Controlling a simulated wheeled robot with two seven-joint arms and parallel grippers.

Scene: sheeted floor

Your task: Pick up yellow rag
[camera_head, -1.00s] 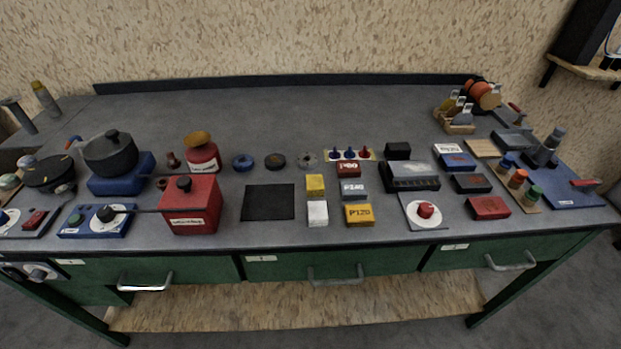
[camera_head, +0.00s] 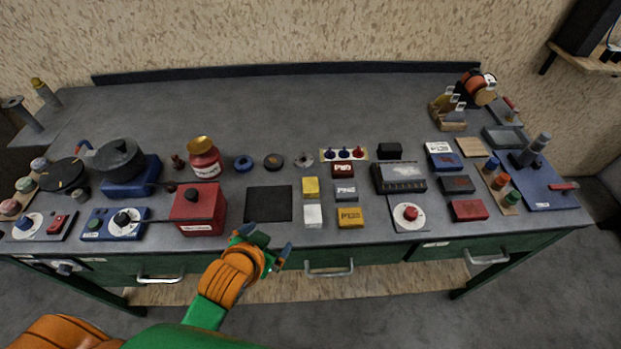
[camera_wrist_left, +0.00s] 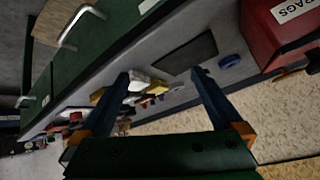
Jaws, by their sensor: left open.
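A small yellow folded block (camera_head: 311,187), which looks like the yellow rag, lies on the grey bench right of a black square mat (camera_head: 268,204). A similar white block (camera_head: 313,216) lies just in front of it. My left gripper (camera_head: 262,245) is open and empty at the bench's front edge, in front of the mat and apart from the yellow block. In the left wrist view the two fingers (camera_wrist_left: 162,76) are spread. Small yellow and white items show behind the left finger there; I cannot tell which yellow one is the rag. My right gripper is not in view.
A red box (camera_head: 199,210), whose label reads RAGS in the wrist view, stands left of the mat. A yellow-orange P120 block (camera_head: 350,217) and a grey block (camera_head: 345,192) lie right of the rag. Green drawers with handles (camera_head: 329,271) are below.

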